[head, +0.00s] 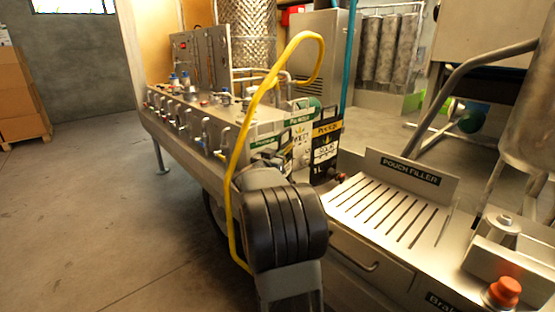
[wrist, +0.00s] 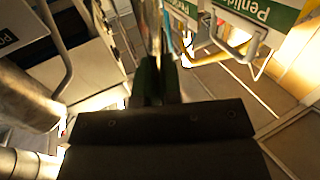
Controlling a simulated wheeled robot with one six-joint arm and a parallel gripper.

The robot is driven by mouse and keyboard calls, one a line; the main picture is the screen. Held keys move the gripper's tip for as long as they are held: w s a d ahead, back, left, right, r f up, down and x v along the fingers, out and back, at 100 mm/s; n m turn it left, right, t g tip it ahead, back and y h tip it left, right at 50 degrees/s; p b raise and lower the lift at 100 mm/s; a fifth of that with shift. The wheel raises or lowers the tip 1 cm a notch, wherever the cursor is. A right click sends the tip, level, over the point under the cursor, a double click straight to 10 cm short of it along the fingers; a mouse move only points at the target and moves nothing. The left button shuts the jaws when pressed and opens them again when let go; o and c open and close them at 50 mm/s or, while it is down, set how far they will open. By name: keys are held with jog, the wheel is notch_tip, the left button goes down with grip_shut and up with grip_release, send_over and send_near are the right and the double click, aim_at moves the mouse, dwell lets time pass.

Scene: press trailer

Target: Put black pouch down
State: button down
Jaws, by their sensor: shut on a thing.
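The black pouch (head: 327,152), with a yellow band and white print, shows upright in the head view, just past the far left corner of the slotted pouch filler tray (head: 345,197). In the wrist view my gripper (wrist: 158,75) is shut on the pouch, which shows nearly edge-on as a thin upright strip (wrist: 152,28). I cannot tell how high the pouch is above any surface.
A steel bench (head: 185,135) with a row of taps and green labels runs behind on the left. The slotted tray has a "POUCH FILLER" sign (head: 410,180) at its back and looks empty. An orange-red button (head: 505,290) stands at front right.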

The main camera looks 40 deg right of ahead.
jog(key=shift+f, duration=0.15)
jog(key=c, duration=1.3)
grip_release()
